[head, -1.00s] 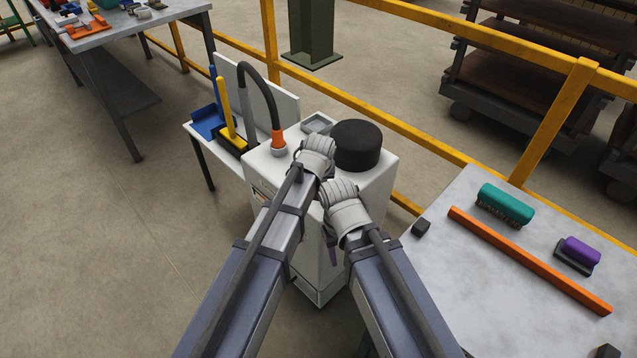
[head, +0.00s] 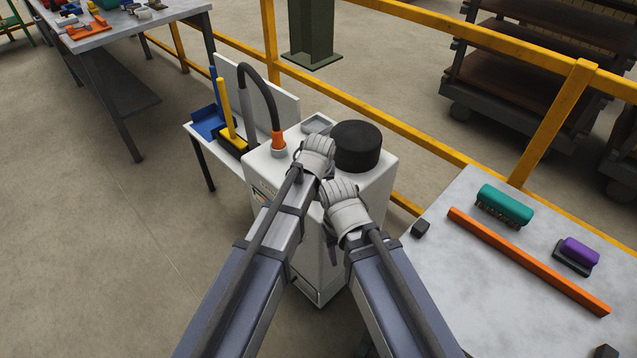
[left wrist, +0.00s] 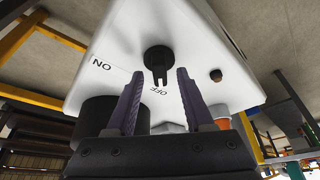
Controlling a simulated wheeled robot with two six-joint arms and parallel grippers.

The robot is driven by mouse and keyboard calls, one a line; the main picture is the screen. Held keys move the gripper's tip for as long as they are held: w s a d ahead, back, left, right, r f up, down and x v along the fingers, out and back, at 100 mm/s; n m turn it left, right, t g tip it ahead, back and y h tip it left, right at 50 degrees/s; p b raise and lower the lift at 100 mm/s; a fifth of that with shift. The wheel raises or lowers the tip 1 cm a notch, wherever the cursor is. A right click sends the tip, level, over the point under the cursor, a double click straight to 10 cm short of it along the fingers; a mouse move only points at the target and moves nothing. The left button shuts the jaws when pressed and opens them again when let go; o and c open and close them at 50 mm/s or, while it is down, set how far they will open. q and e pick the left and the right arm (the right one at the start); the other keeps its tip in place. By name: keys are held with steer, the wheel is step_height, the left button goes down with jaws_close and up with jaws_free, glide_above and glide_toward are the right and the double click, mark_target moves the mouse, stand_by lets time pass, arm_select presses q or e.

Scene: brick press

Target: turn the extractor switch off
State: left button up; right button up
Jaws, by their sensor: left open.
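The extractor is a white cabinet (head: 375,190) with a black round cap (head: 356,146) on top. In the left wrist view its front panel (left wrist: 200,50) bears a black rotary switch (left wrist: 157,57) and the printed words ON and OFF. The switch's forked handle points towards OFF. My left gripper (left wrist: 160,73) is open, its two purple fingers on either side of the handle's end, with gaps and nothing held. In the head view my left wrist hides the switch and its fingers. My right gripper (head: 332,250) is mostly hidden beneath its wrist, close beside the left arm.
A black hose (head: 262,90) with an orange cuff rises from the cabinet. A table (head: 500,290) at right holds a green brush (head: 505,205), an orange bar (head: 525,260) and a purple brush (head: 580,252). A yellow rail (head: 430,145) runs behind. A small dark lamp (left wrist: 215,75) sits on the panel.

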arm_select(q)
steer(key=p+v, duration=0.6)
steer(key=v, duration=0.1)
steer(key=shift+r, duration=0.15)
steer(key=shift+s, duration=0.1)
steer(key=s+a+r+m+g+p, duration=0.1)
steer(key=s+a+m+g+p, duration=0.1)
steer(key=s, duration=0.7)
steer(key=s+a+m+g+y+p, duration=0.1)
steer(key=s+a, duration=0.3)
steer(key=s, duration=0.6)
steer(key=shift+s+r+m+g+p, duration=0.3)
steer(key=shift+r+m+g+p, duration=0.15)
steer(key=shift+g, duration=0.45)
